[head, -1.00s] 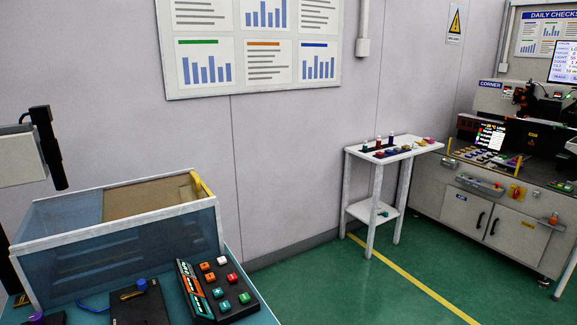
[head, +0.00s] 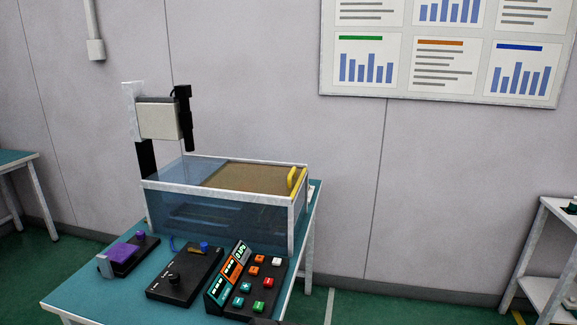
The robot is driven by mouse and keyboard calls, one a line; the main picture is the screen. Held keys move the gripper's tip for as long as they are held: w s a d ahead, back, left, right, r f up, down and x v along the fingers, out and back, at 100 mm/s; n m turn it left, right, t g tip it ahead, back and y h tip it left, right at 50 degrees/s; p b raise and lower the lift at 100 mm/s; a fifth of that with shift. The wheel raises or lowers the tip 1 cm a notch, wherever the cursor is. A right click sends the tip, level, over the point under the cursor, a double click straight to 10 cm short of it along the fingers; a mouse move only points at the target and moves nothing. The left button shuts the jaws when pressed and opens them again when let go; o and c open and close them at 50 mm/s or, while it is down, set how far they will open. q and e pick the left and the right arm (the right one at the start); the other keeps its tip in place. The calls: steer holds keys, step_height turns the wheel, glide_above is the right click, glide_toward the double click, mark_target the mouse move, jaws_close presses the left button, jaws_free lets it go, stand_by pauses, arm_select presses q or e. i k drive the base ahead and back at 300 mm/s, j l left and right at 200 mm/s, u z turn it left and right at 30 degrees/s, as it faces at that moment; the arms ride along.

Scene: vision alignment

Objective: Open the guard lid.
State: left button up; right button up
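The guard is a clear bluish box with white edges (head: 220,209) on the teal table. Its top, which I take to be the lid, lies flat and looks shut, with a yellow handle (head: 297,181) at its right end. A brown panel (head: 240,177) shows through or under the top. A camera-like unit (head: 158,120) on a post stands at the box's back left. Neither of my grippers can be made out in the head view.
On the teal table (head: 95,290), in front of the box, are a button panel (head: 262,285), a black knob box (head: 175,285) and a black device with a purple block (head: 122,252). A white side table (head: 540,285) stands far right. Green floor lies between.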

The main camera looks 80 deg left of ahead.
mark_target(232, 176)
steer(key=i+u, duration=0.15)
steer(key=u, duration=0.25)
steer(key=i+u, duration=0.2)
steer(key=u, duration=0.2)
steer(key=i+u, duration=0.2)
steer(key=u, duration=0.2)
steer(key=i+l+u, duration=0.1)
steer(key=u, duration=0.3)
steer(key=i+l+u, duration=0.2)
steer(key=u, duration=0.2)
